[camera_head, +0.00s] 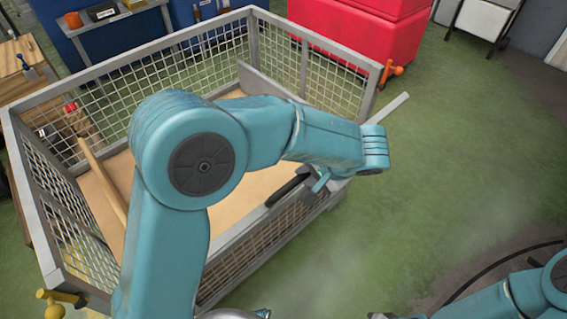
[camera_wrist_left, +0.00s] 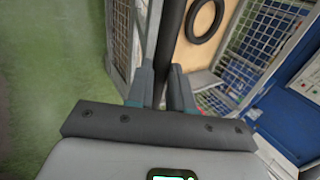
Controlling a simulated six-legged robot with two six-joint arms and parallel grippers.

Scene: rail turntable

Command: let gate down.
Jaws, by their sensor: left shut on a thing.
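A grey-framed mesh cage (camera_head: 250,262) stands at left centre, with a tan floor inside. Its near side, which I take for the gate, is partly hidden behind my left arm. A black bar (camera_head: 287,190) lies by that side's upper edge. My left gripper (camera_head: 314,186) is at the bar's right end. In the left wrist view, the left fingers (camera_wrist_left: 164,92) are shut around a black bar (camera_wrist_left: 168,42) that runs up the picture. The exact grip contact is hidden in the head view. My right arm shows at the lower right, but its gripper cannot be made out.
An orange handle (camera_head: 390,71) sits at the cage's far right corner and a yellow one (camera_head: 57,297) at the near left. A red box (camera_head: 350,30) stands behind. Green floor (camera_head: 455,130) to the right is clear. A black ring (camera_wrist_left: 205,20) shows in the wrist view.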

